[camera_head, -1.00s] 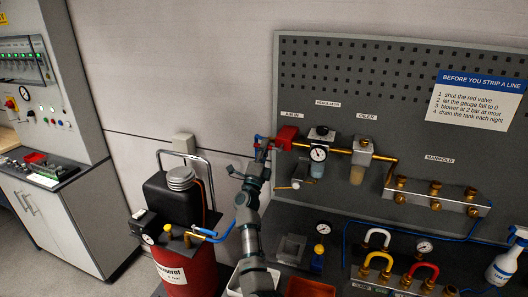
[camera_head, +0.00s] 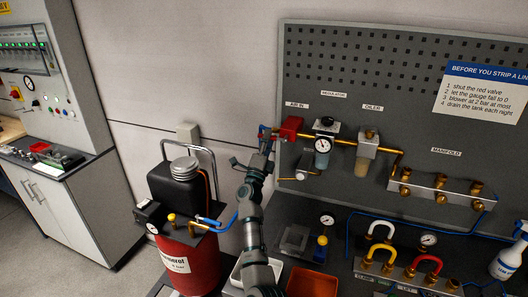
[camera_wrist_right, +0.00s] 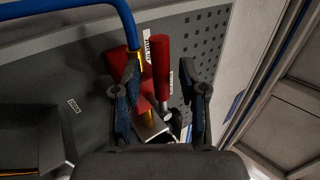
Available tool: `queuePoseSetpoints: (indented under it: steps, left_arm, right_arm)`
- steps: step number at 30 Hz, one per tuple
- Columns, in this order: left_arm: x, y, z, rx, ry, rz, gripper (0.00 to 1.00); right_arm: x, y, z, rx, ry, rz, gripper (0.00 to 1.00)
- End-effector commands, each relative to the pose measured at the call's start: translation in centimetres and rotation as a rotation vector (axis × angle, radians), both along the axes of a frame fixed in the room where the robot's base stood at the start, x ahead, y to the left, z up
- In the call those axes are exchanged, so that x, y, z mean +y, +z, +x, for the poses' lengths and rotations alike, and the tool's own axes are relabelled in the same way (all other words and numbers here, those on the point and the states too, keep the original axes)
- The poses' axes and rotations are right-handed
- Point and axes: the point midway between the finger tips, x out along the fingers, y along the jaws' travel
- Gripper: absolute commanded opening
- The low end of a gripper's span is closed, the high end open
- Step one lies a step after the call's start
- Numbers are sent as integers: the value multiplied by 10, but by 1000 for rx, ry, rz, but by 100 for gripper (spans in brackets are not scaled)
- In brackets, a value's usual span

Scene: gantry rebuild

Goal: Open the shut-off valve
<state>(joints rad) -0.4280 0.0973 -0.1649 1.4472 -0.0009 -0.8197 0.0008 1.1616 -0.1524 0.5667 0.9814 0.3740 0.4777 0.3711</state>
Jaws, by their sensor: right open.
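The shut-off valve (camera_head: 291,127) has a red handle and sits at the left end of the brass air line, by the AIR IN label on the pegboard. My right gripper (camera_head: 265,137) is just left of it, with its blue-padded fingers partly hidden by my own wrist. In the right wrist view the two fingers stand apart, and the long red handle (camera_wrist_right: 161,68) shows between them, nearer the right finger. A second red part (camera_wrist_right: 117,60) shows behind the left finger. I cannot tell whether either finger touches the handle. My left gripper is not in view.
The regulator with its gauge (camera_head: 322,144) and the oiler (camera_head: 367,145) are right of the valve. A manifold (camera_head: 440,190) follows. A red tank (camera_head: 190,262) with a black top stands left of my arm. A blue hose (camera_wrist_right: 88,10) crosses the upper left of the wrist view.

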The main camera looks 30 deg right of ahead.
Motion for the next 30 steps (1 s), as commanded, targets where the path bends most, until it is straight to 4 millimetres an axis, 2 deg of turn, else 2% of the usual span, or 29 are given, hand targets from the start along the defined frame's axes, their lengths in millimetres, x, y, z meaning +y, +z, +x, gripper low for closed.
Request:
queuePoseSetpoints:
  steps: [9, 15, 30]
  left_arm:
    - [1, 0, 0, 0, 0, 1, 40]
    - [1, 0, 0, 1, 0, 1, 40]
    - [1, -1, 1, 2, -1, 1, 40]
  right_arm:
    - [44, -42, -35, 3, 2, 2, 42]
    - [63, -58, -51, 2, 2, 1, 42]
    - [68, -63, -55, 1, 0, 2, 42]
